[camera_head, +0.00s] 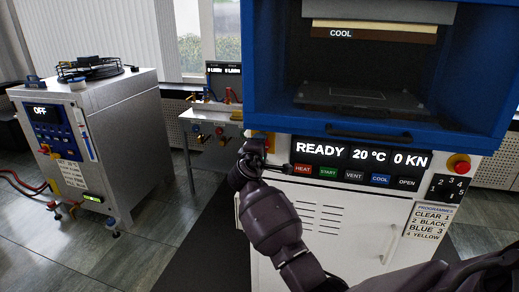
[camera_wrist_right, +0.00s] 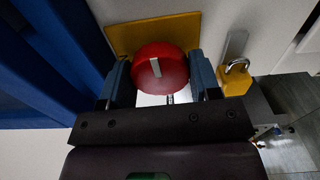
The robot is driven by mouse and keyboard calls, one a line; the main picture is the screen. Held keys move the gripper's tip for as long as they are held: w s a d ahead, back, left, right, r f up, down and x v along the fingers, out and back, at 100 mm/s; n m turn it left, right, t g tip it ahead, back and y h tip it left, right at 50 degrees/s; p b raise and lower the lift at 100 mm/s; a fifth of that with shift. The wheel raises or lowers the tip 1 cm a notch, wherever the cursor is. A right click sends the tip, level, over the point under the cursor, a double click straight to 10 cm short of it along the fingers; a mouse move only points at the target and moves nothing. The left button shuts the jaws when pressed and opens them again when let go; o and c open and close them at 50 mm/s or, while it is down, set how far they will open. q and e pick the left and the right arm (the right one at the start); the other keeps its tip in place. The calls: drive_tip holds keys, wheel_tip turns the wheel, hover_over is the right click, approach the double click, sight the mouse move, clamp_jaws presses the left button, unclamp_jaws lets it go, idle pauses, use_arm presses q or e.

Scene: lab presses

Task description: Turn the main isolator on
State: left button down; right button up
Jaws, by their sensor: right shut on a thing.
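The main isolator is a red round knob (camera_wrist_right: 160,72) with a pale pointer mark, on a yellow plate (camera_wrist_right: 125,33) on the press's side. The mark runs roughly up and down in the right wrist view, slightly tilted. My right gripper (camera_wrist_right: 163,88) is shut on the knob, with one blue-grey finger on each side. In the head view my right gripper (camera_head: 254,150) is at the left edge of the press front, and my arm and hand hide the knob there. My left gripper is not in view.
A yellow padlock (camera_wrist_right: 235,80) hangs just right of the knob. The press display (camera_head: 345,155) reads READY, 20 °C, 0 KN. A red emergency button (camera_head: 459,165) is at the press's right. A grey cabinet (camera_head: 125,110) showing OFF stands left. A small bench (camera_head: 212,112) stands behind.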

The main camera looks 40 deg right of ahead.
drive_tip(key=shift+f, duration=0.1)
idle(0.3)
drive_tip(key=o, duration=0.9)
drive_tip(key=shift+o, duration=0.2)
drive_tip(key=shift+a, duration=0.1)
drive_tip(key=v, duration=1)
drive_tip(key=shift+s+a, duration=0.25)
drive_tip(key=shift+s, duration=0.1)
drive_tip(key=shift+m, duration=0.4)
